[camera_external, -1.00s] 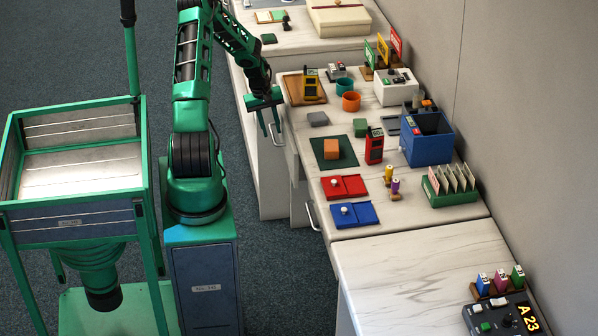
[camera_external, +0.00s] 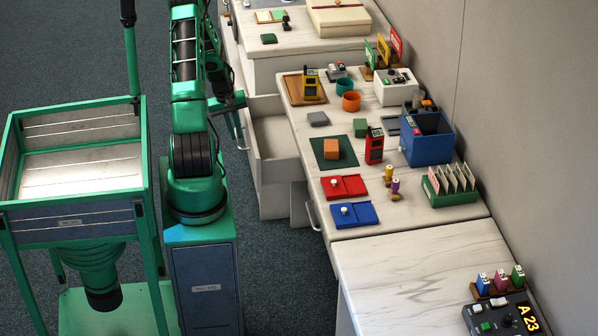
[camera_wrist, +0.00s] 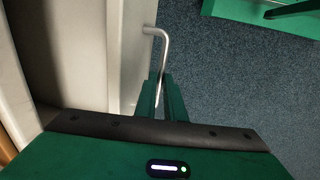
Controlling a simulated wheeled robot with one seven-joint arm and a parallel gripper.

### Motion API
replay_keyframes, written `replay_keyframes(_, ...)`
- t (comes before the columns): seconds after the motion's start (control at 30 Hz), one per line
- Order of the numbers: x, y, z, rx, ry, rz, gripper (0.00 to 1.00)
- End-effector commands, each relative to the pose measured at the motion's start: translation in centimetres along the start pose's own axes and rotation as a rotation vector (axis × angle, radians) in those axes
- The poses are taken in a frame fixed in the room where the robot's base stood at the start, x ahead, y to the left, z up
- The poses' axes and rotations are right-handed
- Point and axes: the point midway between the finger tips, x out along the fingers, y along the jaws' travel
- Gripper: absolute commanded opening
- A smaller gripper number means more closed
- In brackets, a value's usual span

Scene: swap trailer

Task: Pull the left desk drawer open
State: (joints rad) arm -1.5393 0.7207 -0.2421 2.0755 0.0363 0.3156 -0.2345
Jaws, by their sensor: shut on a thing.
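The left desk drawer (camera_external: 278,137) stands well out from the desk in the external view, and its pale empty-looking inside shows. Its front panel (camera_wrist: 129,55) and metal bar handle (camera_wrist: 154,31) show in the wrist view. My gripper (camera_wrist: 163,84) is shut on the handle, with one green finger on each side of the bar. In the external view my gripper (camera_external: 238,117) is at the drawer's outer left end, and my arm partly hides it.
The desk top (camera_external: 410,220) holds red and blue trays, a blue bin (camera_external: 428,138), a red radio (camera_external: 374,146) and other small items. A second handle (camera_external: 313,214) is on the nearer desk front.

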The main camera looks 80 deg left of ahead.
Motion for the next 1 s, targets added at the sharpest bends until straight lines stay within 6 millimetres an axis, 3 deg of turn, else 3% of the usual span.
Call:
replay_keyframes(0.2,-1.1,-5.4,-0.1,-0.002,0.002,0.0,0.0)
replay_keyframes(0.4,-1.7,-8.3,-0.2,0.0,0.001,0.001,0.0)
replay_keyframes(0.6,-1.9,-9.4,-0.2,0.002,0.001,0.001,0.0)
replay_keyframes(0.93,-1.9,-9.5,-0.2,0.002,0.002,0.001,0.0)
replay_keyframes(0.97,-1.9,-9.5,-0.2,0.002,0.002,0.001,0.16)
replay_keyframes(1.0,-1.9,-9.5,-0.2,0.002,0.002,0.001,0.26)
